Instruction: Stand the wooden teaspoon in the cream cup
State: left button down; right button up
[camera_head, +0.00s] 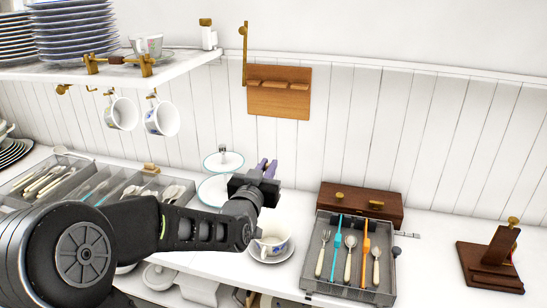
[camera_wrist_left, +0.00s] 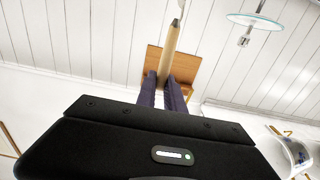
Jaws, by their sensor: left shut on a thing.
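My left gripper (camera_head: 267,168) is raised over the counter, above the cream cup and slightly left of it, with its purple-grey fingers pointing up and away. In the left wrist view its fingers (camera_wrist_left: 168,92) are shut on a slim wooden piece, which I take for the wooden teaspoon (camera_wrist_left: 169,52). It sticks out beyond the fingertips and ends in a dark tip; its other end is hidden. I cannot make the teaspoon out in the head view. The cream cup (camera_head: 273,240) stands upright on a saucer (camera_head: 284,254), partly hidden by my left wrist. My right gripper is not in view.
A grey cutlery tray (camera_head: 391,262) and a brown wooden box (camera_head: 386,207) stand right of the cup. A tiered glass stand (camera_head: 216,188) is behind my left arm. Cups (camera_head: 162,118) hang under the plate shelf (camera_head: 190,63). Counter is clear between tray and wooden stand (camera_head: 490,262).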

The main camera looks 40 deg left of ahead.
pick_arm(q)
jog(key=shift+w, duration=0.15)
jog(key=shift+s+r, duration=0.15)
jog(key=shift+s, duration=0.15)
jog(key=shift+w, duration=0.1)
jog(key=shift+f, duration=0.2)
jog(key=shift+f+b, duration=2.05)
jog(key=shift+f, duration=1.15)
notch_tip(320, 180, down, 5)
jog(key=b, duration=0.5)
jog(key=shift+r, duration=0.15)
jog(key=c, duration=1.4)
grip_release()
jog(key=shift+o, duration=0.2)
